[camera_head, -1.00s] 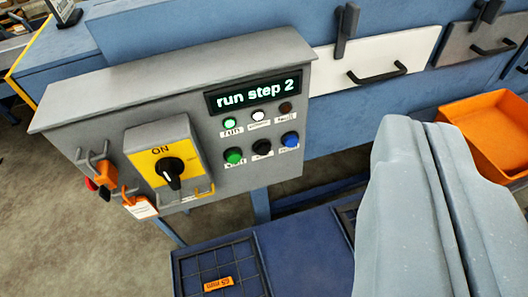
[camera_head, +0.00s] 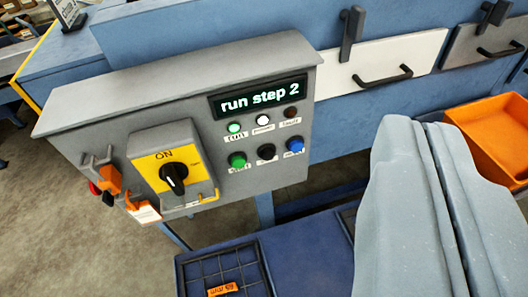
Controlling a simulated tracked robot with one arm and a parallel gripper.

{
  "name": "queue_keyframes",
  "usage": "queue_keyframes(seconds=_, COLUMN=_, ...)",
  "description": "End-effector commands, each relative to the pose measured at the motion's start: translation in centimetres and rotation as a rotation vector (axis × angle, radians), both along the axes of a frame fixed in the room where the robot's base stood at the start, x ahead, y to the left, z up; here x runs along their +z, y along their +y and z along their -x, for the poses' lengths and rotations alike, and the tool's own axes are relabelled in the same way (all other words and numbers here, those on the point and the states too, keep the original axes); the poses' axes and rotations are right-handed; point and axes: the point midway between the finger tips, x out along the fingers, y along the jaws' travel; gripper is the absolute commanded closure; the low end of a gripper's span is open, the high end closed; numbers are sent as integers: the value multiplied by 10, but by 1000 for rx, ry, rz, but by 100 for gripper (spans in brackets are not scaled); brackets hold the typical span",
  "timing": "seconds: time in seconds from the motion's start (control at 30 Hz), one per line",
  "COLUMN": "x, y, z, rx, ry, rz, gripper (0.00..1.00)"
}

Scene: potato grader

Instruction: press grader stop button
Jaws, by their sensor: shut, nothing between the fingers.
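The grey control box (camera_head: 110,118) stands at left centre, its display (camera_head: 258,96) reading "run step 2". Below the display is a row of three buttons: a green button (camera_head: 237,160), a black button (camera_head: 266,152) in the middle and a blue button (camera_head: 295,145) at the right. Their small labels are hard to read; the green one's looks like "start". Above them the green run lamp (camera_head: 234,128) and a white lamp (camera_head: 263,120) are lit; the red fault lamp (camera_head: 291,113) looks dark. My gripper (camera_head: 432,128) is shut and empty, at the right, apart from the buttons.
A yellow-plated rotary switch (camera_head: 172,175) at ON is on the box's left part, with an orange lock and tag (camera_head: 145,212) beside it. A blue surface with a gridded tray (camera_head: 190,262) lies below. An orange bin (camera_head: 470,120) is right, behind my gripper.

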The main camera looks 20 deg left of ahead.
Motion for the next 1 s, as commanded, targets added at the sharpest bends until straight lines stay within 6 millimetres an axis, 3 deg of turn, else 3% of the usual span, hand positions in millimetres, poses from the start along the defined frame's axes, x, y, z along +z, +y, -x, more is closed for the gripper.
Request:
queue_keyframes(seconds=0.27, x=-63, y=45, z=-63, rx=60, ry=-50, rz=-148, gripper=100)
queue_keyframes(seconds=0.6, x=-174, y=96, z=-139, rx=48, ry=-139, rz=-403, gripper=100)
queue_keyframes(seconds=0.8, x=-247, y=109, z=-166, rx=-17, ry=-198, rz=-517, gripper=100)
queue_keyframes(seconds=1.0, x=-321, y=110, z=-179, rx=-103, ry=-271, rz=-584, gripper=100)
